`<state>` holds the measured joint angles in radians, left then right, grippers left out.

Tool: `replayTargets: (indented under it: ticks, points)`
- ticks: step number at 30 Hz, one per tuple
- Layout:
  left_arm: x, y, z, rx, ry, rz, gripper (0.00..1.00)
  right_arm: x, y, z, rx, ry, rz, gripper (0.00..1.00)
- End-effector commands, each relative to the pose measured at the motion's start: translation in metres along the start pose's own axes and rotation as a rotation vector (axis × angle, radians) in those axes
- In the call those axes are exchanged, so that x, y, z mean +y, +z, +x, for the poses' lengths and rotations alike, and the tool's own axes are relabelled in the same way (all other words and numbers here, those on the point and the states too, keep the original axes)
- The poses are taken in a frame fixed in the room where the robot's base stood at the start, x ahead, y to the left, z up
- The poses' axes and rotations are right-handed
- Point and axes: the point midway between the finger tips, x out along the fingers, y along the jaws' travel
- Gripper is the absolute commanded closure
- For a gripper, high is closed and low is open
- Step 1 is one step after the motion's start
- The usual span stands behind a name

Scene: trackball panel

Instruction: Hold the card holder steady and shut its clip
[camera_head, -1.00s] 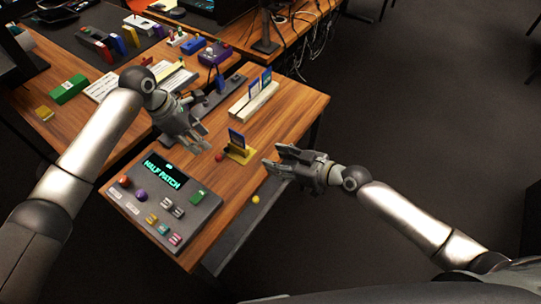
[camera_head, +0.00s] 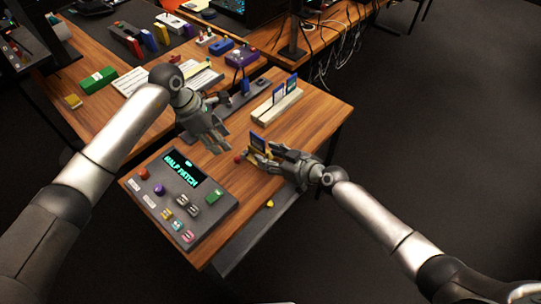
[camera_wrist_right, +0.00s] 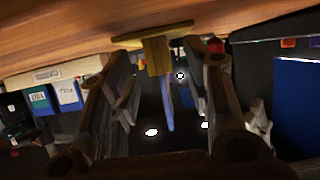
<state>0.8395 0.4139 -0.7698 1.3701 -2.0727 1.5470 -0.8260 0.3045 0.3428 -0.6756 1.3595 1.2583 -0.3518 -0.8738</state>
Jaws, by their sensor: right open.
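The card holder is a small yellow stand (camera_wrist_right: 152,38) with a blue card (camera_head: 258,144) upright in it, on the wooden table. My right gripper (camera_head: 266,156) is open with its fingers at the holder, partly covering it. In the right wrist view, which looks upside down, the yellow post and blue card (camera_wrist_right: 168,100) lie between the two spread fingers, with gaps beside them. I cannot make out the clip's state. My left gripper (camera_head: 217,147) hangs over the table, left of the holder, with its fingers apart and empty.
A red ball (camera_head: 238,158) sits just left of the holder. A grey control panel (camera_head: 178,195) with a lit screen lies at the front left. A white rack (camera_head: 276,105) with blue cards stands behind. The table's right edge is close to my right gripper.

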Motion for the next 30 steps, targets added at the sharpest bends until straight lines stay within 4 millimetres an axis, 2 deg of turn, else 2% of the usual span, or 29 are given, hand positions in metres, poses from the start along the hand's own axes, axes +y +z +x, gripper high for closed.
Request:
replayTargets:
  ticks: [4, 12, 15, 16, 20, 24, 27, 30]
  points:
    - [0.000, 0.000, 0.000, 0.000, 0.000, 0.000, 0.64, 0.000, 0.000, 0.000, 0.001, 0.000, 0.000, 0.55]
    - [0.000, 0.000, 0.000, 0.000, 0.000, 0.000, 0.64, 0.000, 0.000, 0.000, 0.001, 0.000, 0.000, 0.90]
    - [0.000, 0.000, 0.000, 0.000, 0.000, 0.000, 0.64, 0.000, 0.000, 0.000, 0.001, 0.000, 0.000, 1.00]
    - [0.000, 0.000, 0.000, 0.000, 0.000, 0.000, 0.64, 0.000, 0.000, 0.000, 0.001, 0.000, 0.000, 1.00]
    - [0.002, -0.008, -0.002, 0.001, -0.005, 0.005, 0.81, 0.000, 0.000, 0.000, 0.001, 0.000, 0.000, 1.00]
    - [0.009, -0.041, -0.012, -0.004, -0.025, 0.040, 0.99, 0.000, 0.000, 0.000, 0.001, 0.000, 0.000, 1.00]
    - [0.012, -0.062, -0.020, -0.014, -0.039, 0.068, 1.00, 0.000, 0.000, 0.000, 0.001, 0.000, 0.000, 1.00]
    - [0.015, -0.075, -0.026, -0.026, -0.045, 0.086, 1.00, 0.000, 0.000, 0.000, 0.001, 0.000, 0.000, 1.00]
